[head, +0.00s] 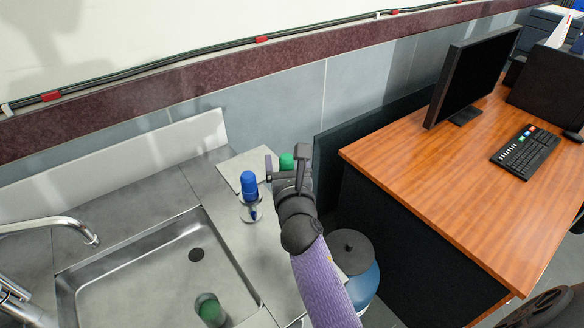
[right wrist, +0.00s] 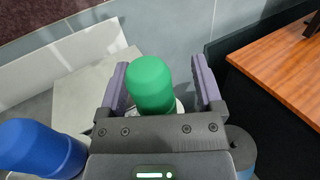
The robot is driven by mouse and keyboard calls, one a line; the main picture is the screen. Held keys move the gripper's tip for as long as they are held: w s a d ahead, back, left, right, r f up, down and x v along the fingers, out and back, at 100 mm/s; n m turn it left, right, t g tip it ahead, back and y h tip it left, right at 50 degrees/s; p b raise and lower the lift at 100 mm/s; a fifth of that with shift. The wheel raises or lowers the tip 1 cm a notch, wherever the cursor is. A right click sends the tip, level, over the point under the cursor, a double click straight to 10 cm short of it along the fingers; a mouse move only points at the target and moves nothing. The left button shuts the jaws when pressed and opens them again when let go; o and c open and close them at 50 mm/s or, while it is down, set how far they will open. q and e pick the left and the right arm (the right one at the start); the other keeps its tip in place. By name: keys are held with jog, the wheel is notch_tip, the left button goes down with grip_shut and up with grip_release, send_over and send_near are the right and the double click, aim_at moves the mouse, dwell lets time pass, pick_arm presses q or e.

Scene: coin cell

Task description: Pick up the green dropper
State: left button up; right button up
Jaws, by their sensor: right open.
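The green dropper (head: 286,161) stands on the metal counter beside the sink, partly hidden behind my right gripper in the head view. In the right wrist view the green dropper (right wrist: 151,84) shows its rounded top between the two fingers. My right gripper (head: 285,168) is open around it, with a gap visible on each side; the fingers also show in the right wrist view (right wrist: 162,84). I cannot tell how deep the fingers reach along it. My left gripper is not in view.
A blue dropper (head: 249,187) stands close to the left of the gripper. A sink (head: 150,275) lies further left, with another green-topped object (head: 209,309) at its near right. A wooden desk (head: 440,165) with monitor and keyboard stands right. A blue container (head: 362,283) is below.

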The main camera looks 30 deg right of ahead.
jog(key=shift+s+a+r, duration=0.1)
jog(key=shift+s+a, duration=0.05)
jog(key=shift+a, duration=0.1)
jog(key=shift+c, duration=0.4)
grip_shut()
